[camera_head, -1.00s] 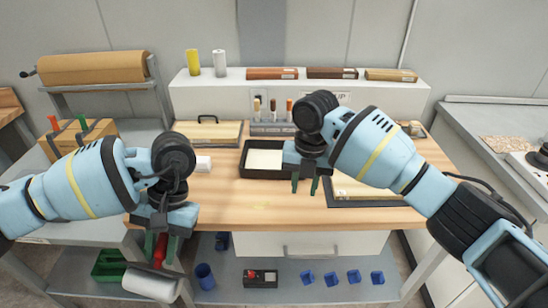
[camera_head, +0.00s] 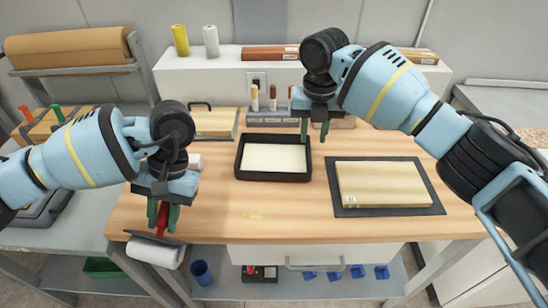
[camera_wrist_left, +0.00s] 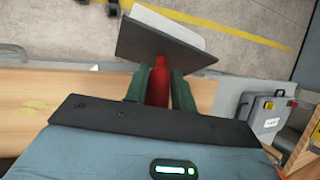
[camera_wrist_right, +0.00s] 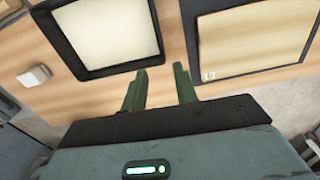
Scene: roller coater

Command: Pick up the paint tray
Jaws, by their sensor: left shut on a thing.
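The paint tray (camera_head: 240,160) is black and rectangular with a pale inside, and lies flat on the workbench. It also shows in the right wrist view (camera_wrist_right: 62,40). My right gripper (camera_head: 314,136) is open and empty, above the tray's back right corner in the head view; in the right wrist view its fingers (camera_wrist_right: 160,85) are apart beside the tray's edge. My left gripper (camera_head: 162,218) is shut on the red handle of a paint roller (camera_head: 155,252). The red handle (camera_wrist_left: 158,82) stands between its fingers, with a dark plate and white roller beyond. The roller is at the bench's front left edge.
A wooden board on a dark mat (camera_head: 350,207) lies right of the tray. Brushes in a rack (camera_head: 272,110) stand behind it. A clipboard-like board (camera_head: 214,124) lies behind left. The bench front (camera_head: 250,222) is clear.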

